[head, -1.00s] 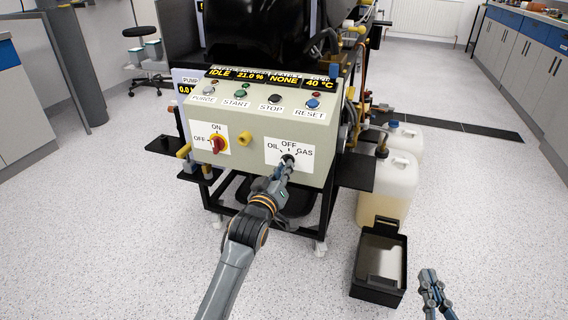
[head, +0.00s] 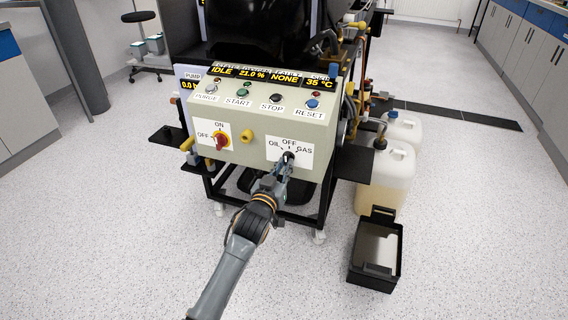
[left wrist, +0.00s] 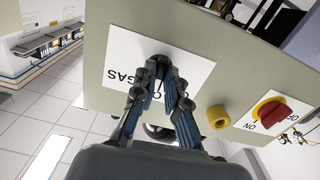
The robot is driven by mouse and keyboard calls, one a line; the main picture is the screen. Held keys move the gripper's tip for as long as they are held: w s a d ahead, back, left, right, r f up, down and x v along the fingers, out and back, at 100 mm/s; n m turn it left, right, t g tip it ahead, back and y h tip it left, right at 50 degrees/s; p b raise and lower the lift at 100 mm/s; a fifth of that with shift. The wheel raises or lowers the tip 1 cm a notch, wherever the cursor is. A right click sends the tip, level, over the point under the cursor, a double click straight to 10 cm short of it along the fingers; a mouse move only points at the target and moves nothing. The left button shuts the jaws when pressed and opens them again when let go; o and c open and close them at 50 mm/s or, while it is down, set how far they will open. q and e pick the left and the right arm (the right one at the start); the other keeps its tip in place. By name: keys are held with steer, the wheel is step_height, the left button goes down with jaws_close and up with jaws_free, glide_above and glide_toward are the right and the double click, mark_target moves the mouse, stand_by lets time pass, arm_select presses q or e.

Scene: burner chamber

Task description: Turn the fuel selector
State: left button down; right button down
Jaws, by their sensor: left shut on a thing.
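The fuel selector (head: 288,156) is a small dark knob on a white plate marked OIL, OFF and GAS, at the right of the cream control panel (head: 245,185). My left gripper (head: 284,162) reaches it from below and is shut on it. In the left wrist view the two fingers (left wrist: 163,80) close around the knob, and the plate (left wrist: 125,62) appears upside down. The fingers hide most of the knob, so I cannot tell which mark it points to. My right gripper is not in view.
The red and yellow ON/OFF switch (head: 220,141) and a yellow knob (head: 246,136) sit left of the selector. Buttons line the panel's top. A black tray (head: 362,278) and white canisters (head: 388,183) stand on the floor at right.

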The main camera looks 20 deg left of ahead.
arm_select(q)
steer(key=shift+m, duration=0.3)
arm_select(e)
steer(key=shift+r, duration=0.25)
arm_select(q)
steer(key=c, duration=1.4)
jaws_free()
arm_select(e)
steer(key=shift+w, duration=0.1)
arm_select(q)
steer(key=s, duration=1.2)
steer(key=shift+a, duration=0.25)
